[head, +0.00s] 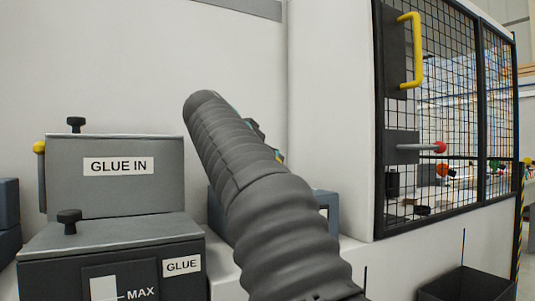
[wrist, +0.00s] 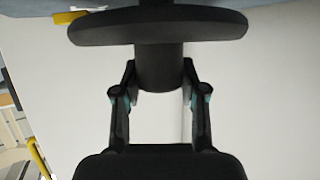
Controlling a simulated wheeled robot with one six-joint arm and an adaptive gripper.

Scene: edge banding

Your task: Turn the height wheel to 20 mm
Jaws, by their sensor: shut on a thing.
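The height wheel (wrist: 158,25) shows in the wrist view as a dark, flat disc seen edge-on, with a thick round hub (wrist: 158,68) below it. My gripper (wrist: 159,72) has one finger on each side of the hub and is shut on it. In the head view my ribbed dark arm covers the wheel and nearly all of the gripper. No scale or height reading can be seen in either view.
A grey "GLUE IN" box (head: 118,185) with black knobs stands at the left. A blue-grey housing (head: 327,205) is partly hidden behind my arm. A mesh guard door (head: 445,120) with a yellow handle (head: 416,50) is at the right, above a black bin (head: 465,284).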

